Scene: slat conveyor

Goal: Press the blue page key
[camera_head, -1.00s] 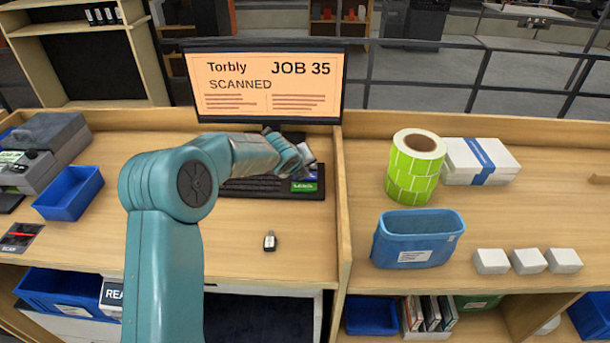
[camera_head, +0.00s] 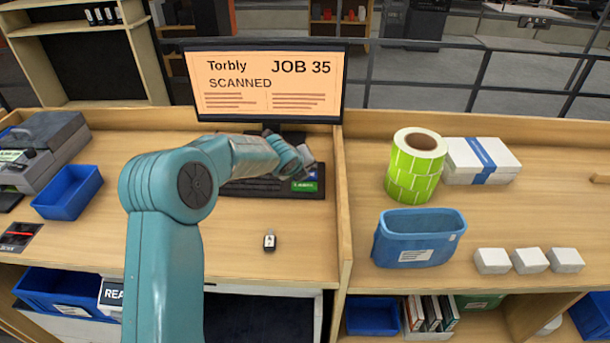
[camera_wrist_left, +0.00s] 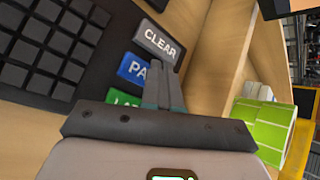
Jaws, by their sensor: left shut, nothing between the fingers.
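The blue page key (camera_wrist_left: 134,68) sits at the right end of the dark keyboard (camera_head: 262,187), between a grey CLEAR key (camera_wrist_left: 158,42) and a green key (camera_wrist_left: 121,98). The green key also shows in the head view (camera_head: 305,186). My left gripper (camera_wrist_left: 170,72) is shut and empty. In the wrist view its fingertips overlap the right part of the blue key and hide the end of its lettering. I cannot tell whether they touch it. In the head view the left gripper (camera_head: 306,162) is over the keyboard's right end. My right gripper is not in view.
A monitor (camera_head: 265,86) reading "JOB 35" and "SCANNED" stands behind the keyboard. A wooden divider (camera_head: 343,210) rises just right of it. A small USB stick (camera_head: 269,241) lies in front. A blue tray (camera_head: 68,193) is at left, a green label roll (camera_head: 414,175) beyond the divider.

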